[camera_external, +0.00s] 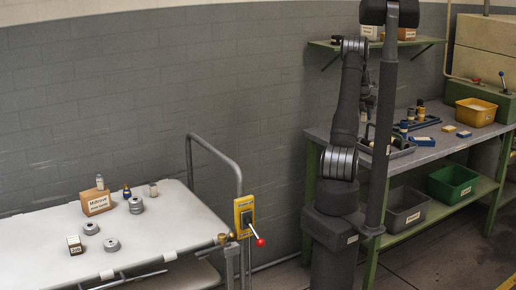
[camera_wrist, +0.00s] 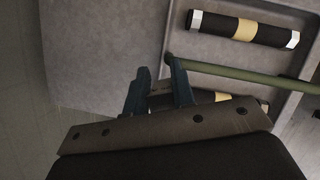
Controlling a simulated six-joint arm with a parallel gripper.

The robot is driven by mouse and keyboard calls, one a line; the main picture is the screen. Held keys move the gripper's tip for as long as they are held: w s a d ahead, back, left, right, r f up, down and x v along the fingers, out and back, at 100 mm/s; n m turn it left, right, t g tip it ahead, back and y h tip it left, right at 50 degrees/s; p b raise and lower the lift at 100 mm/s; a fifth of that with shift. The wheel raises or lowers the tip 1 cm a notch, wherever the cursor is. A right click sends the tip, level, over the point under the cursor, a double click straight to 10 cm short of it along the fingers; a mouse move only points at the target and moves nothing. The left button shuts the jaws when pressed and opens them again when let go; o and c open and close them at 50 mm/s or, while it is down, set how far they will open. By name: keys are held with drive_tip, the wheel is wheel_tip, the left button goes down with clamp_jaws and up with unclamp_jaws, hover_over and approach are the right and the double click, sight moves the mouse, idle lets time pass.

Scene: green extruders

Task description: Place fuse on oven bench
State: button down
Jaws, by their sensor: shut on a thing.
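In the wrist view, one fuse (camera_wrist: 245,30), a dark cylinder with a yellow band and silver ends, lies in a grey tray (camera_wrist: 288,88). A second fuse (camera_wrist: 222,97) of the same look is partly hidden behind my gripper (camera_wrist: 160,82). The two blue-grey fingers are closed around its left part. In the external view, my gripper is hidden by my own arm near a grey tray (camera_external: 402,152) on the green-framed bench (camera_external: 427,153). I cannot tell from any label which bench is the oven bench.
A green bar (camera_wrist: 235,72) crosses the tray in the wrist view. A yellow bin (camera_external: 476,112) and small boxes stand on the green-framed bench. A white-topped table (camera_external: 185,222) at left holds several small parts. A red-knobbed lever (camera_external: 257,240) sticks out beside it.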

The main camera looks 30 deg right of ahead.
drive_tip(key=w+a+f, duration=0.1)
drive_tip(key=w+f, duration=0.1)
drive_tip(key=w, duration=0.1)
drive_tip(key=w+f, duration=0.2)
drive_tip(key=w, duration=0.1)
drive_tip(key=w+a+f, duration=0.1)
drive_tip(key=w+f, duration=0.1)
drive_tip(key=w, duration=0.2)
drive_tip(key=shift+a+f, duration=0.15)
drive_tip(key=shift+a, duration=0.2)
drive_tip(key=shift+f, duration=1.95)
drive_tip(key=shift+f, duration=0.15)
drive_tip(key=c, duration=1.2)
unclamp_jaws()
drive_tip(key=shift+a+r, duration=0.1)
drive_tip(key=shift+r, duration=0.45)
drive_tip(key=v, duration=1.1)
